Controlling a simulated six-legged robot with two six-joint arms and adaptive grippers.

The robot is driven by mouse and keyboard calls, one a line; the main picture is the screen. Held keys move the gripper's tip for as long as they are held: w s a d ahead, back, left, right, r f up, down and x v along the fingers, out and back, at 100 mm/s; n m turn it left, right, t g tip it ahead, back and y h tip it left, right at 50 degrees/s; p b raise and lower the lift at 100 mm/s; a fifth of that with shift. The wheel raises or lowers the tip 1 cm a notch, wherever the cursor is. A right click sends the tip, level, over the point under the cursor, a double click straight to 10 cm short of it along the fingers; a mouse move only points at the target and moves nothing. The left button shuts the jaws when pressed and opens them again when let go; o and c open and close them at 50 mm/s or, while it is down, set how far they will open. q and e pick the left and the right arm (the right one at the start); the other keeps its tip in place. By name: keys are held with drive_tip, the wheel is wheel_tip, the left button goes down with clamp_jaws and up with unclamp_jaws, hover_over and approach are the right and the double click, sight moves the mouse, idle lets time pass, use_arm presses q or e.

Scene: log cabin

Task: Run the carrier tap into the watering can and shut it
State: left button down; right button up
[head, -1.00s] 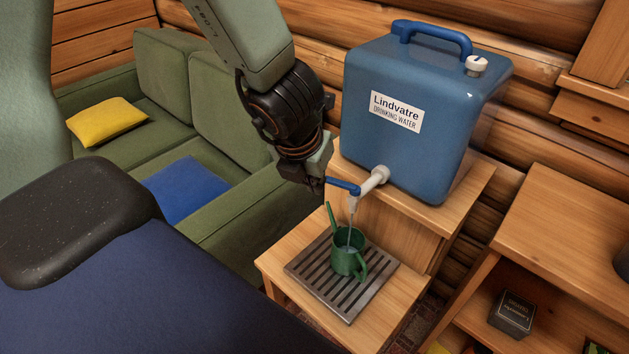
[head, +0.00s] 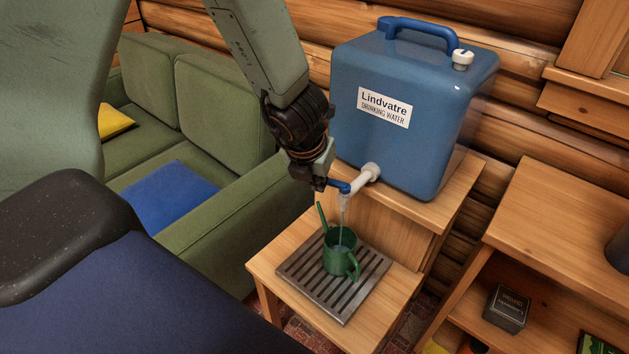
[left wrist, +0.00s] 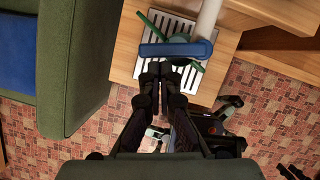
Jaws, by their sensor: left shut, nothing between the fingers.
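The blue water carrier (head: 405,130), labelled Lindvatre, stands on the upper wooden step. Its white tap (head: 365,178) has a blue lever (head: 340,186), which also shows in the left wrist view (left wrist: 176,48). A thin stream of water (head: 343,212) falls from the spout into the green watering can (head: 341,255). The can stands upright under the tap; its water level is unclear. My left gripper (head: 321,186) is shut and empty, its fingertips right beside the lever (left wrist: 160,68); I cannot tell whether they touch it. My right gripper is not in view.
The can stands on a slatted metal drip tray (head: 312,277) on the lower wooden step (head: 275,262). A green sofa (head: 215,235) with blue (head: 165,190) and yellow cushions is at left. A wooden shelf unit (head: 545,215) with a dark box (head: 507,308) is at right.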

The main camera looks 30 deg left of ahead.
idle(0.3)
use_arm(q)
drive_tip(key=m+p, duration=0.1)
drive_tip(key=w+a+m+h+p, duration=0.1)
drive_tip(key=shift+w+m, duration=0.3)
drive_tip(key=shift+s+f, duration=0.1)
idle(0.3)
drive_tip(key=shift+s+d+b, duration=0.5)
drive_tip(key=shift+s+b, duration=0.05)
